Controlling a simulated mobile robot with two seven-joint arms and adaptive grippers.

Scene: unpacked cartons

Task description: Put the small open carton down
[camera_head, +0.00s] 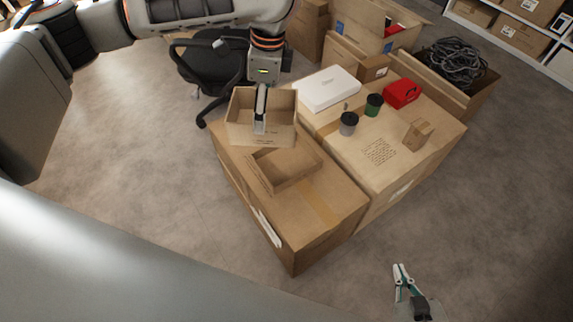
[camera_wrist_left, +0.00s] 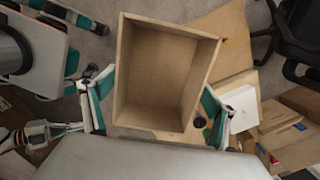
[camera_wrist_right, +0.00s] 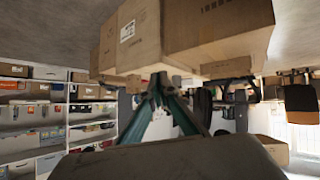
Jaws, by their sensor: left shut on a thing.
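The small open carton (camera_head: 246,135) is plain brown cardboard, upright with its open top up. My left gripper (camera_head: 260,120) reaches down to it and is shut on it. In the left wrist view the empty inside of the carton (camera_wrist_left: 160,70) shows between the fingers. The carton is over the far left end of a large closed carton (camera_head: 320,215); I cannot tell whether it touches the top. My right gripper (camera_head: 399,267) is away at the lower right, empty, with its fingertips together; it also shows in the right wrist view (camera_wrist_right: 160,82).
A darker angular outline (camera_head: 270,180), tray or shadow, lies just in front of the held carton. A neighbouring large carton (camera_head: 380,150) bears a white box (camera_head: 327,88), two cups, a red case (camera_head: 402,93) and a small box (camera_head: 417,135). A black chair (camera_head: 215,65) stands behind.

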